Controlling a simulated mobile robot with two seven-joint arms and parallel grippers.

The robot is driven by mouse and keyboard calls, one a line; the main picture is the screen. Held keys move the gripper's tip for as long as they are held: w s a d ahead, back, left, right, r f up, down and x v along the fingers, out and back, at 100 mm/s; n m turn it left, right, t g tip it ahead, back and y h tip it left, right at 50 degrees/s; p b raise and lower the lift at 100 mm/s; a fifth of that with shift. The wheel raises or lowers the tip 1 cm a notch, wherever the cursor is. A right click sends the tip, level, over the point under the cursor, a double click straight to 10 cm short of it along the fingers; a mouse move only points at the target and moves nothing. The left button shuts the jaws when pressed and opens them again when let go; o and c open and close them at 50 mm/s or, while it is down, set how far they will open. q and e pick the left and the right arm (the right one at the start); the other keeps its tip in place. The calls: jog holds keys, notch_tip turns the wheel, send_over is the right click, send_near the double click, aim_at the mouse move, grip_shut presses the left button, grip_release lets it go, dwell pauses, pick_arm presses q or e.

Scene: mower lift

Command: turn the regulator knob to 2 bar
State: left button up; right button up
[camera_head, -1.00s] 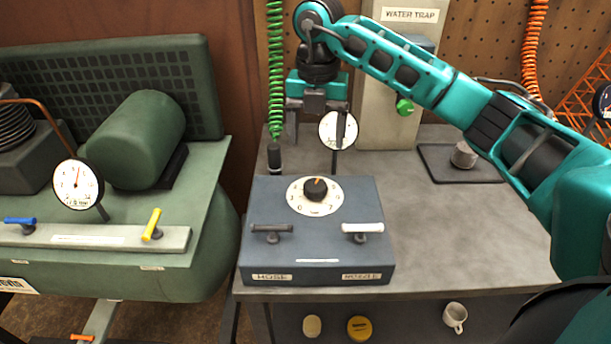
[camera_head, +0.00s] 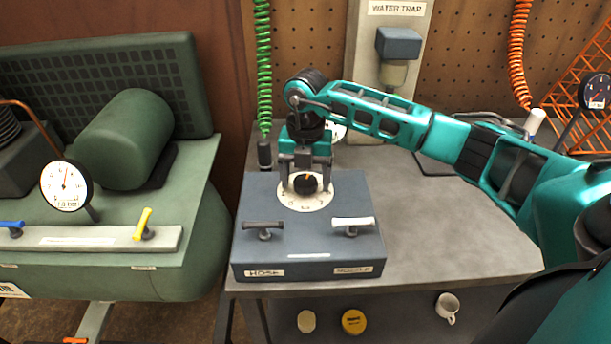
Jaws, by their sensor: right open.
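The regulator knob (camera_head: 307,183) is a small black knob with an orange pointer mark, on a round white dial (camera_head: 306,204) on top of the blue-grey regulator box (camera_head: 305,248). The orange mark points up and slightly right. Most of the dial's numbers are hidden or too small to read. My right gripper (camera_head: 306,180) points down over the dial, its open fingers one on each side of the knob. I cannot tell whether they touch it. The gauge behind the box is mostly hidden by my right arm. My left gripper is not in view.
A green compressor (camera_head: 130,140) with a gauge (camera_head: 66,186) stands left. The grey bench top (camera_head: 440,235) is clear right of the box.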

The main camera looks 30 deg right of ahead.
jog(key=shift+c, duration=1.3)
jog(key=c, duration=0.8)
jog(key=shift+o, duration=0.2)
jog(key=shift+n, duration=0.7)
jog(key=n+b, duration=0.1)
jog(key=n, duration=0.5)
jog(key=shift+b, duration=0.3)
jog(key=n+b, duration=0.1)
jog(key=n, duration=0.3)
jog(key=shift+n, duration=0.3)
jog(key=shift+r+n+b, duration=0.1)
jog(key=shift+n+b, duration=0.3)
jog(key=shift+n, duration=1.4)
jog(key=shift+w, duration=0.1)
